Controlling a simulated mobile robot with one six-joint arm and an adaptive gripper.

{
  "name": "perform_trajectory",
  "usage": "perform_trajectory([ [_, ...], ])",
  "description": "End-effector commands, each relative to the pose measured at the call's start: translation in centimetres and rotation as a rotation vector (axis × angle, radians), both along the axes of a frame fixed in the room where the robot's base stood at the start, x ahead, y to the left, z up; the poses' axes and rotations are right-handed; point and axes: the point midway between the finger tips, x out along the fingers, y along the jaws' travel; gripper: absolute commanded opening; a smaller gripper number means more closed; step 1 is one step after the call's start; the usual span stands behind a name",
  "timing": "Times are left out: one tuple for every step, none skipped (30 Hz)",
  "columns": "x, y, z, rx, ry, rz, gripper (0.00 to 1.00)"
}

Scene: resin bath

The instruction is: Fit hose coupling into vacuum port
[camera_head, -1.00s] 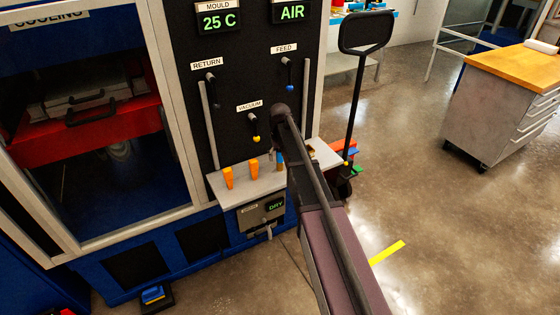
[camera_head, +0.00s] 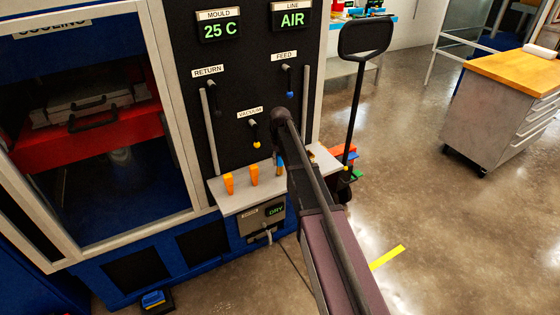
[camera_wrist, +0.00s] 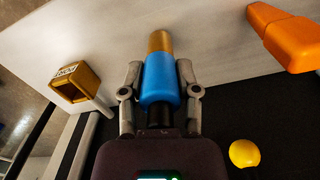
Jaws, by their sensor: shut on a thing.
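The hose coupling (camera_wrist: 160,78), a blue cylinder with a brass-coloured end, is held between the fingers of my gripper (camera_wrist: 158,72) in the wrist view. Its brass end points away over a pale surface; I cannot tell whether it touches. A brass-coloured box with a dark square opening (camera_wrist: 74,83) stands to the left, apart from the coupling. Its label seems to read PORT, which suggests the vacuum port. In the head view, a bit of the coupling (camera_head: 279,169) shows beside my arm above the grey shelf (camera_head: 235,200). My gripper is largely hidden there.
Two orange pieces (camera_head: 254,175) stand on the shelf left of the coupling; one orange piece (camera_wrist: 290,38) shows at the wrist view's right. A yellow knob (camera_wrist: 244,153) is below it. The VACUUM lever (camera_head: 254,134) is on the panel above. Open floor lies right.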

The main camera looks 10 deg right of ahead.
Motion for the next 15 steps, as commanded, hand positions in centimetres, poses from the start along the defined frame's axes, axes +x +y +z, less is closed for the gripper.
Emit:
perform_trajectory([
  [0.0,0.0,0.7,0.0,0.0,0.0,0.0],
  [0.0,0.0,1.0,0.0,0.0,0.0,0.0],
  [0.0,0.0,1.3,0.0,0.0,0.0,0.0],
  [0.0,0.0,1.6,0.0,0.0,0.0,0.0],
  [0.0,0.0,1.8,0.0,0.0,0.0,0.0],
  [0.0,0.0,2.2,0.0,0.0,0.0,0.0],
  [0.0,0.0,2.5,0.0,0.0,0.0,0.0],
  [0.0,0.0,2.8,0.0,0.0,0.0,0.0],
  [-0.3,0.0,3.0,0.0,0.0,0.0,0.0],
  [-1.5,-0.1,2.7,0.0,0.0,-0.001,0.0],
  [-2.3,-0.1,2.7,0.0,0.0,-0.001,0.0],
  [-3.2,-0.2,2.8,0.0,0.0,-0.001,0.0],
  [-3.9,-0.2,2.8,0.0,0.0,-0.001,0.0],
  [-4.6,-0.3,2.9,0.0,0.0,-0.001,0.0],
  [-5.6,-0.3,3.0,0.0,0.0,-0.001,0.0],
])
